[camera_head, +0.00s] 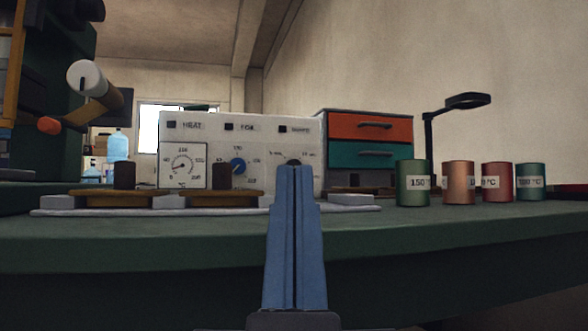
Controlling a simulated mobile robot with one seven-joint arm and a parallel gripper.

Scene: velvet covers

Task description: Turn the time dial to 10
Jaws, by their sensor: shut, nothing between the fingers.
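A white control panel (268,135) stands at the back of the bench, with small black buttons along its top. A dial gauge (182,165) marked in °C is at its left, and a blue knob (237,166) with a numbered scale is in its middle. At the right is another scale with tiny markings; only the dark top of its dial (293,161) shows, and I take this to be the time dial. My blue gripper (294,168) is shut and empty. Its tips overlap this dial and hide its lower part. The dial's pointer is hidden, and I cannot tell whether the tips touch it.
Two dark upright posts (222,174) on wooden plates stand before the panel. Several labelled cans (413,183) stand to the right. Behind them are a drawer unit (370,127) and a black lamp (468,101). Green machinery (40,140) is at the left. The front bench strip (150,230) is clear.

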